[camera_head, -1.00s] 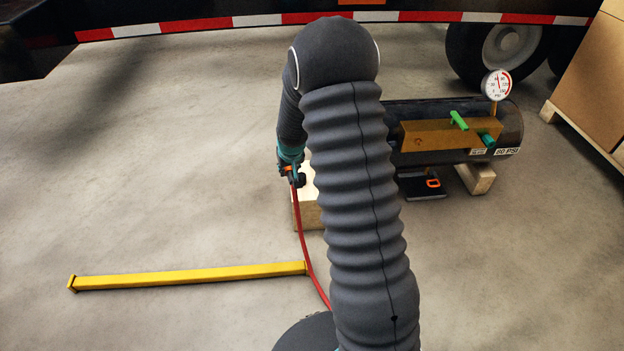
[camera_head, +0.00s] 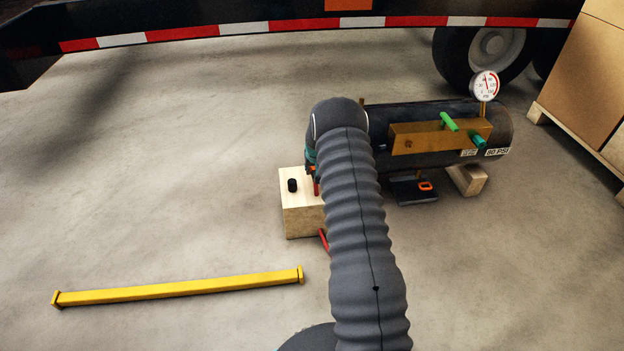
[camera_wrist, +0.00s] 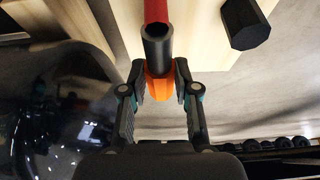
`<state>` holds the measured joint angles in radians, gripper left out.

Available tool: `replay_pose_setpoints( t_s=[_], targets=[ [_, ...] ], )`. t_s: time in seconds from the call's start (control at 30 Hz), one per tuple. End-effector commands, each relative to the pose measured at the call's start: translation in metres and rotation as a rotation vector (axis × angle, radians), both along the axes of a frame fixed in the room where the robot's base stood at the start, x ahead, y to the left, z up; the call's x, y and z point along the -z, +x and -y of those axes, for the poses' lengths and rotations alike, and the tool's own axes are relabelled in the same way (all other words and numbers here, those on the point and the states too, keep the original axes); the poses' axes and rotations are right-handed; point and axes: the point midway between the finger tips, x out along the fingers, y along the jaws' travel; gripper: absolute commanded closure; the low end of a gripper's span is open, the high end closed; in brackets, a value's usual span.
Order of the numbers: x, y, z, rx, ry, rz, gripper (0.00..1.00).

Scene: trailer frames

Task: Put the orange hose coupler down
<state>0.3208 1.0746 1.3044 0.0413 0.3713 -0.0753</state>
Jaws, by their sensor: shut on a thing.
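My gripper (camera_wrist: 159,82) is shut on the orange hose coupler (camera_wrist: 160,87) in the wrist view, one finger on each side of it. A dark tube end and the red hose (camera_wrist: 155,12) extend from the coupler toward the top of the picture. The coupler is at the edge of the pale wooden block (camera_wrist: 204,35). I cannot tell if it touches the block. In the head view, my arm hides most of the gripper, beside the right part of the wooden block (camera_head: 304,222). Only a bit of orange and red shows there.
A black hexagonal piece (camera_head: 292,185) stands on the block's left part. A dark tank (camera_head: 420,112) with a gauge (camera_head: 485,86) and green handle (camera_head: 449,121) lies right of my arm. A yellow bar (camera_head: 180,288) lies on the floor. The floor to the left is clear.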

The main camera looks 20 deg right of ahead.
Motion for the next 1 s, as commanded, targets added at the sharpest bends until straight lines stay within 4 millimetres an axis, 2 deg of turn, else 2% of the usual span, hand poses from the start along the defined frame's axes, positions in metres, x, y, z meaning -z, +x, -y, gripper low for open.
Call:
replay_pose_setpoints(
  t_s=[0.17,0.43,0.83,0.87,0.93,1.0],
  targets=[
    [0.011,0.000,0.000,0.000,0.000,0.001,1.00],
    [0.042,0.000,0.000,0.000,0.000,0.000,1.00],
    [0.048,0.000,0.000,0.000,-0.001,0.002,1.00],
    [0.047,0.000,0.000,0.000,0.000,0.001,0.65],
    [0.046,0.000,0.000,0.000,0.000,0.001,0.47],
    [0.046,0.000,0.000,0.000,0.000,0.001,0.45]
  ],
)
